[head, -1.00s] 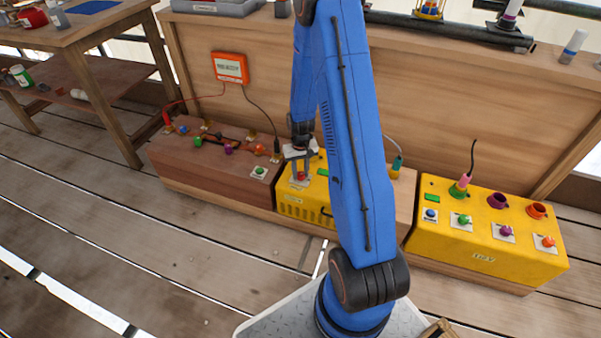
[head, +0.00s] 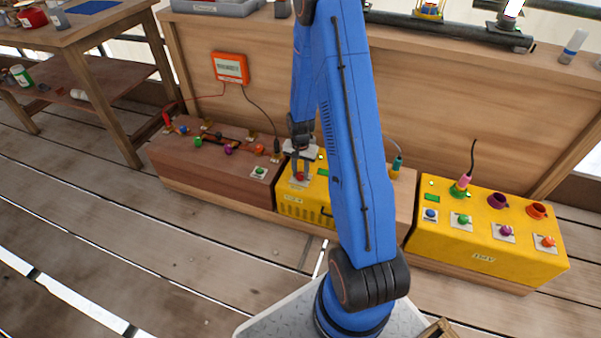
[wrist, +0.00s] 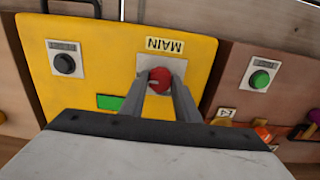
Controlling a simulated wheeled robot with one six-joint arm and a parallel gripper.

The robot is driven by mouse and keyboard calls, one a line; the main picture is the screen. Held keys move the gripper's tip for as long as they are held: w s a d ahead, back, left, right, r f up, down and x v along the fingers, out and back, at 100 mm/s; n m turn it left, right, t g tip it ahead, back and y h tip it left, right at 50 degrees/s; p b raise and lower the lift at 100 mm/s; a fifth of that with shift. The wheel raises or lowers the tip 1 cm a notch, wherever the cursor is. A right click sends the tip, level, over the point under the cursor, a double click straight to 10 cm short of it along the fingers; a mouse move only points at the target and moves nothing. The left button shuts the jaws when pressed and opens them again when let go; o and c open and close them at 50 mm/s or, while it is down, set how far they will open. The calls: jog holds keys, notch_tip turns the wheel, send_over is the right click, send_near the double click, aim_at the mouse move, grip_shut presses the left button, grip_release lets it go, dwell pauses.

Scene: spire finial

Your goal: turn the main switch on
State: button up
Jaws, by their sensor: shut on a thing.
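The main switch is a red knob (wrist: 159,80) on a pale plate, beside a label (wrist: 165,44) reading MAIN, on the top of the middle yellow box (wrist: 200,70). In the head view the red knob (head: 300,176) shows at the left end of that box (head: 290,195). My gripper (wrist: 160,78) is shut on the knob, one finger on each side of it. In the head view my gripper (head: 300,172) comes down on the knob from above. My arm hides the right part of the box.
A black knob (wrist: 64,63) and a green panel (wrist: 110,102) are near on the same box. A brown box (head: 205,165) with a green button (head: 260,171) stands left. Another yellow box (head: 485,235) with several coloured knobs stands right. The wooden back panel (head: 440,110) rises behind.

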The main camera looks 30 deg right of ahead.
aim_at(300, 174)
dwell(0.4)
jog(key=o, duration=1)
jog(key=shift+o, duration=0.2)
notch_tip(300, 174, up, 17)
jog(key=shift+r, duration=0.2)
jog(key=s+a+r+n+t, duration=0.1)
jog(key=s+a+r+n, duration=0.1)
jog(key=s+a+r, duration=0.3)
jog(key=s+a+r+n, duration=0.1)
jog(key=s+r, duration=0.1)
jog(key=r, duration=0.4)
jog(key=s+a+r+n+t, duration=0.1)
jog(key=s+a+r+n, duration=0.1)
jog(key=s+a+r, duration=0.3)
jog(key=s+a+r+n+t, duration=0.1)
jog(key=s+r, duration=0.3)
jog(key=s, duration=0.5)
jog(key=s+a+r+n+t, duration=0.1)
jog(key=s+a+r+n, duration=0.3)
jog(key=s, duration=0.5)
jog(key=shift+s+t, duration=0.25)
jog(key=shift+t, duration=0.15)
